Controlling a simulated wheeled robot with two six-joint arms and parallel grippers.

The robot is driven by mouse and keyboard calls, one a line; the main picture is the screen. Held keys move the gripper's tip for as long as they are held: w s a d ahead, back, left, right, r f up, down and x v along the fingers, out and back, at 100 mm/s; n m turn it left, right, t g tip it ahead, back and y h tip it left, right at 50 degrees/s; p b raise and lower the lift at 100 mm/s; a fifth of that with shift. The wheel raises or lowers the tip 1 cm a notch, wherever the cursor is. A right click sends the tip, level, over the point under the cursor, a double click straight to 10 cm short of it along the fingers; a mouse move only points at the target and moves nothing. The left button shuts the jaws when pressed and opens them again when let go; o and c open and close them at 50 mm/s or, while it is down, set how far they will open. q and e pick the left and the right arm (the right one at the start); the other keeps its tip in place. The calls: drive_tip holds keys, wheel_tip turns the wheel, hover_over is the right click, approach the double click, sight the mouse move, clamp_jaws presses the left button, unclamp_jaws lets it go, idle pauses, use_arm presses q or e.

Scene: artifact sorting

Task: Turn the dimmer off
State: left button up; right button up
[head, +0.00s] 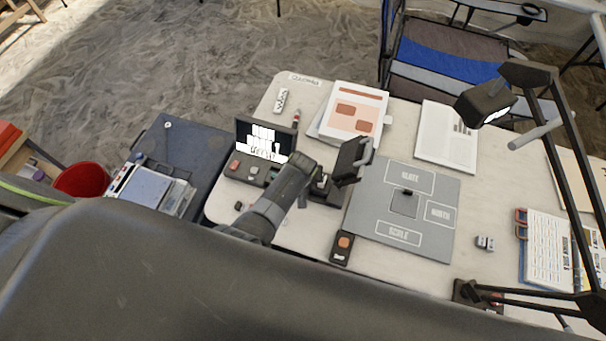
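A small dark box with a round orange knob or button (343,243) lies at the table's front edge, left of the grey mat's lower corner. It may be the dimmer; I cannot read its label. A black desk lamp (487,104) stands at the right, and the underside of its head looks bright white. My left arm reaches in from the lower left, and its gripper (355,160) hangs over the table beyond the box, apart from it. Its fingers are seen too obliquely to tell open from shut. My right gripper is not in view.
A grey labelled mat (420,236) fills the table's middle. A dark console with a small screen (264,138) stands at the left, partly behind my arm. Papers (447,137) lie at the back. The lamp's arms cross the right side. A small grey item (484,243) lies right of the mat.

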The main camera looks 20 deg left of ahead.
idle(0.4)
use_arm(q)
drive_tip(key=o, duration=1)
